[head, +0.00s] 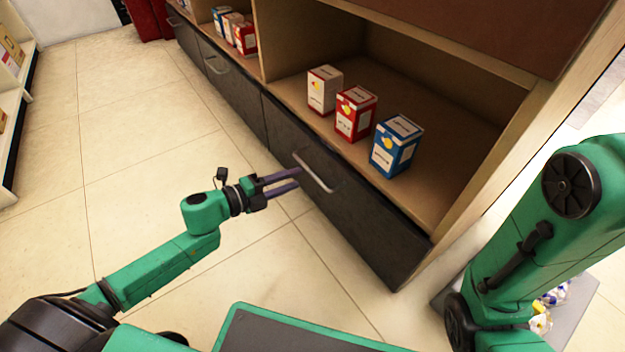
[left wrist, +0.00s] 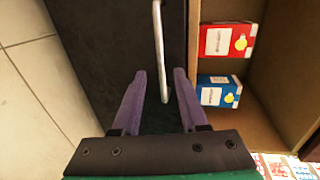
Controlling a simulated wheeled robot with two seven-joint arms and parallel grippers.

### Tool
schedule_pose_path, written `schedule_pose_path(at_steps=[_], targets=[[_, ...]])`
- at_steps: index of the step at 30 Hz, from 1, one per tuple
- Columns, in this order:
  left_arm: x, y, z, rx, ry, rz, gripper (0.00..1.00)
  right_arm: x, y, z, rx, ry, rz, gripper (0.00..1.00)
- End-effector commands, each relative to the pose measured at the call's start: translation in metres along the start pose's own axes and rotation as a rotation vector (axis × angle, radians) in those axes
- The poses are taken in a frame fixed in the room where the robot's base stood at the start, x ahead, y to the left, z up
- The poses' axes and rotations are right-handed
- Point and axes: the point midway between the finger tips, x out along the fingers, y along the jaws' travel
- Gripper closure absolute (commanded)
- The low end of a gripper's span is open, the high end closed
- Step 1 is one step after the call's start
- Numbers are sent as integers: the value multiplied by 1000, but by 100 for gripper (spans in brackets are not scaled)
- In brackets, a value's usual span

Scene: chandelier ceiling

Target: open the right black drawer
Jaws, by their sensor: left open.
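The right black drawer (head: 355,218) is at the bottom of the wooden shelf unit, and its front looks flush with the unit. Its silver bar handle (head: 313,172) runs along the front. My left gripper (head: 298,179) is open just in front of the handle. In the left wrist view the drawer front (left wrist: 100,40) fills the middle, and the handle (left wrist: 160,50) reaches down between the two purple fingers of the gripper (left wrist: 159,80). I cannot tell whether the fingers touch it. My right arm (head: 545,230) is at the right, with its gripper out of view.
On the shelf above the drawer stand a white box (head: 324,90), a red box (head: 355,113) and a blue box (head: 396,146). Another black drawer (head: 235,98) is further left. The tiled floor (head: 130,130) in front is clear.

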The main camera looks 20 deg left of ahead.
Motion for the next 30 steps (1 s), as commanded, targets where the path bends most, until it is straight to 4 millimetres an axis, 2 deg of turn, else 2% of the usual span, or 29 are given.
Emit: schedule_pose_path(at_steps=[1, 9, 13, 19, 20, 21, 23, 30], targets=[[12, 2, 1, 7, 0, -5, 57, -8, -2, -4, 0, 2, 0, 50], [58, -1, 1, 0, -1, -2, 57, -12, -3, -6, 0, 3, -1, 50], [65, -1, 0, -1, -1, 0, 57, -12, -3, -6, 0, 3, -2, 50], [65, -1, 0, -1, -1, 0, 57, -12, -3, -6, 0, 3, -2, 50], [65, -1, 0, -1, -1, 0, 65, -12, -3, -6, 0, 3, -2, 50], [65, -1, 0, -1, -1, 0, 80, -12, -3, -6, 0, 3, -2, 50], [65, -1, 0, -1, 0, 0, 100, -12, -3, -6, 0, 3, -2, 50], [65, -1, 0, -1, 0, 0, 100, -12, -3, -6, 0, 4, -2, 50]])
